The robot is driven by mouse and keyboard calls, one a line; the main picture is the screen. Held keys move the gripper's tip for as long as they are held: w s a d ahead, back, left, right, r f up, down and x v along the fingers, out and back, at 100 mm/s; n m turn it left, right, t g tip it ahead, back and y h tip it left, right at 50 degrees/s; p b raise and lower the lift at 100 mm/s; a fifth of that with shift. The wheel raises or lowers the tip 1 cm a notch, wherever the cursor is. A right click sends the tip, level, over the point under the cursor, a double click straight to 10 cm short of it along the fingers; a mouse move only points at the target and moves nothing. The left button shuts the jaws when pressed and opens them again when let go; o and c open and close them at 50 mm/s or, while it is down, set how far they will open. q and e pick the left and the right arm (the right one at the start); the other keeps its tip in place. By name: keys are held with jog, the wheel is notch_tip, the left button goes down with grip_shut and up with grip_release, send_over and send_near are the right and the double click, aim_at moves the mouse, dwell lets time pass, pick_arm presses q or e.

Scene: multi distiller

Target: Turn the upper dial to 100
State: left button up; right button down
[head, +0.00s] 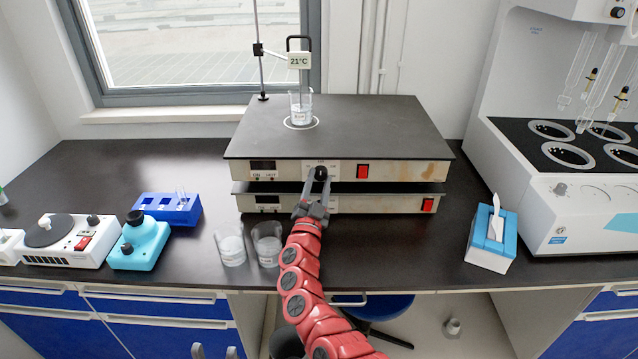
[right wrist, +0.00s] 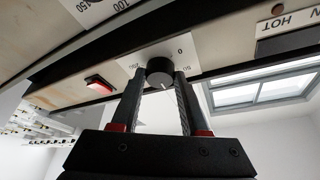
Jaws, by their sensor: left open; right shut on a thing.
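The upper dial (head: 321,173) is a black round knob on the front of the upper hot plate (head: 400,171). My right gripper (head: 318,186) comes up from below with its fingers on either side of it. In the right wrist view the dial (right wrist: 160,72) sits between the two fingers of this gripper (right wrist: 160,88), which is shut on it. A white scale plate with 0 and 50 shows behind the dial. A small light mark shows on the knob; its exact reading is unclear. My left gripper (head: 214,352) is open at the bottom edge, its fingertips apart, far from the dial.
A lower hot plate (head: 385,204) sits beneath. A beaker (head: 301,113) with a 21°C sensor stands on the upper plate. Two beakers (head: 230,248) stand left of my right arm. A blue tissue box (head: 490,248) is at right. The bench between is clear.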

dwell(0.4)
jog(key=c, duration=0.7)
grip_release()
jog(key=shift+s+a+f+p, duration=0.1)
jog(key=shift+s+f+p, duration=0.1)
jog(key=shift+s+p, duration=0.15)
jog(key=shift+s+a+f+p, duration=0.2)
jog(key=shift+s+a+p, duration=0.55)
jog(key=shift+s, duration=1.85)
jog(key=shift+s+a+f+p, duration=0.25)
jog(key=shift+s+p, duration=1)
jog(key=shift+s, duration=1.35)
jog(key=shift+s+a+f+p, duration=0.15)
jog(key=shift+s+a+p, duration=0.65)
jog(key=shift+s, duration=1.8)
jog(key=shift+d, duration=0.25)
